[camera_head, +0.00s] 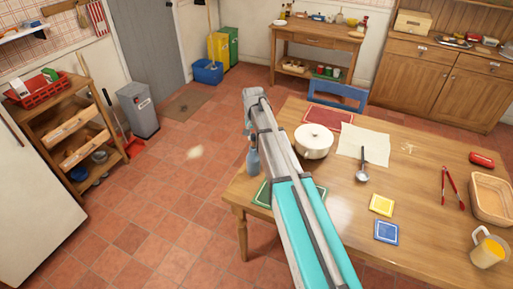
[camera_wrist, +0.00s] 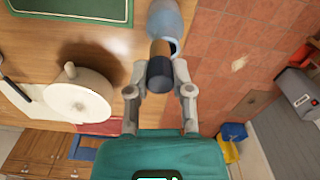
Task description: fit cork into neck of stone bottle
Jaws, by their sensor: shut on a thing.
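The stone bottle (camera_head: 253,160) is blue-grey and stands near the table's left edge, partly behind my arm in the head view. In the wrist view the bottle (camera_wrist: 165,17) is at the top, with part of its dark mouth showing. My gripper (camera_wrist: 159,85) is shut on the cork (camera_wrist: 159,52), a tan cylinder with a dark end towards the camera. The cork overlaps the bottle's mouth in the wrist view. I cannot tell whether it touches or enters the neck.
A green mat (camera_head: 262,194) lies near the table's left corner. Open floor lies left of the table.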

